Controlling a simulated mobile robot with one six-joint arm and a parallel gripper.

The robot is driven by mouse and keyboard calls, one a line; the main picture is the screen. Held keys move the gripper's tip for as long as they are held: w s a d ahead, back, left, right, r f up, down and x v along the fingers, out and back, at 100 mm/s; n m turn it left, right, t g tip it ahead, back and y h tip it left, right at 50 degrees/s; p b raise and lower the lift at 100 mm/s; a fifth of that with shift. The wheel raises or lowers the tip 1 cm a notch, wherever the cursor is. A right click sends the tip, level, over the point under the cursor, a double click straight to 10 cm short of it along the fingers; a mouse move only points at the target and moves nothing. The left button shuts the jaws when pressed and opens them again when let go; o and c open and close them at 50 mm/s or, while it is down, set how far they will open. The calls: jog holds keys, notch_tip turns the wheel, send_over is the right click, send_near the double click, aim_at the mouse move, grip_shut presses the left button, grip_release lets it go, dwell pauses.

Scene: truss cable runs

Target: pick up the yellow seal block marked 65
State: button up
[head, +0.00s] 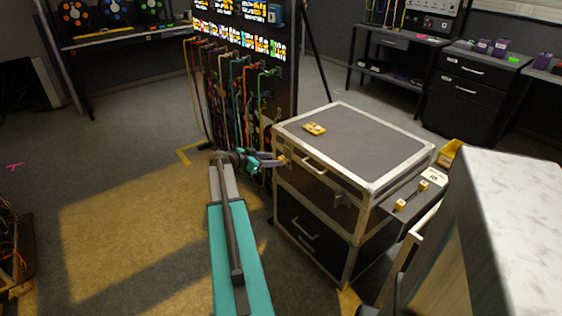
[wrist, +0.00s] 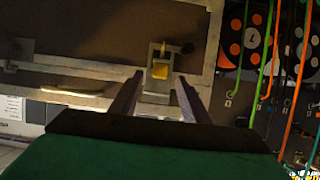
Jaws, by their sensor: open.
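A small yellow block (wrist: 160,70) sits in a metal latch on the case front in the wrist view, straight ahead between my finger tips. In the head view a small yellow patch (head: 283,160) shows at the case's left edge, by my finger tips. No number is readable on it. My gripper (head: 271,162) is open beside that edge; in the wrist view its two dark fingers (wrist: 158,84) stand apart, with the block seen between them. I cannot tell whether they touch it. Other yellow blocks (head: 400,205) (head: 423,185) stand on a side shelf.
The grey-topped flight case (head: 355,145) carries a flat yellow piece (head: 315,129) with dark marks. A cable rack (head: 235,90) with hanging coloured cables stands close behind my gripper. A marbled white surface (head: 510,220) is at right. Floor at left is open.

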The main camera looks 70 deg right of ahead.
jog(key=x, duration=0.3)
jog(key=shift+s+d, duration=0.15)
jog(key=shift+d, duration=0.1)
jog(key=shift+c, duration=0.2)
grip_shut()
